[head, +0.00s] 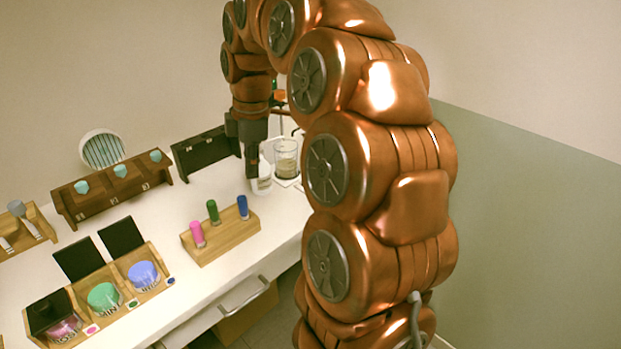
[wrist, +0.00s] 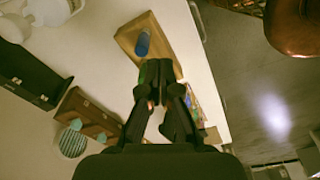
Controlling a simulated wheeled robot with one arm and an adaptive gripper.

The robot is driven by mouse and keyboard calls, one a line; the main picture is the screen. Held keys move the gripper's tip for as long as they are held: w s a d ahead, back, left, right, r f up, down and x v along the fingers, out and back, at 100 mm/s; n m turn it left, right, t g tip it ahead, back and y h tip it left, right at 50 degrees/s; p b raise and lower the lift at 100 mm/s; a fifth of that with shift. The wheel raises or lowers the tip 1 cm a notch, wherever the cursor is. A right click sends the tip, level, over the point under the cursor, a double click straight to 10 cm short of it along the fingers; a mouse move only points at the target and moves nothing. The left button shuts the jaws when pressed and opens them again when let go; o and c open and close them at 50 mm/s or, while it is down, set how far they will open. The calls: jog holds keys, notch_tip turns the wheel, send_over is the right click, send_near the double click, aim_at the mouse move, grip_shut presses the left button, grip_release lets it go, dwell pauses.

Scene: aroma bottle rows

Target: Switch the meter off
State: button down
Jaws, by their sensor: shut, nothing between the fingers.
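No meter or switch can be clearly made out. A small white object (head: 262,181) at the right side of the counter may be the meter, but it is partly hidden behind my fingers and its markings cannot be read. My gripper (head: 253,172) points down beside it, shut and empty. I cannot tell whether it touches the object. In the wrist view the shut fingers (wrist: 160,72) are in the middle.
A glass beaker (head: 286,158) stands just right of my gripper. A wooden block (head: 228,240) with pink, green and blue bottles stands in front, with its blue bottle (wrist: 143,45) in the wrist view. A dark box (head: 205,152) stands behind left.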

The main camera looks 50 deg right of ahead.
jog(key=w+d+f+n+b, duration=0.1)
jog(key=d+n, duration=0.1)
jog(key=d, duration=0.9)
jog(key=w+d+f+n+t+b, duration=0.1)
jog(key=d+n, duration=0.2)
jog(key=d, duration=0.7)
jog(key=shift+w+d+h, duration=0.3)
jog(key=shift+d+h, duration=0.05)
jog(key=shift+h, duration=0.05)
jog(key=f+p, duration=0.1)
jog(key=f, duration=0.3)
jog(key=w+f+p, duration=0.1)
jog(key=f, duration=0.4)
jog(key=w+f, duration=0.1)
jog(key=f, duration=0.3)
jog(key=shift+f+p, duration=0.4)
jog(key=shift+f, duration=0.1)
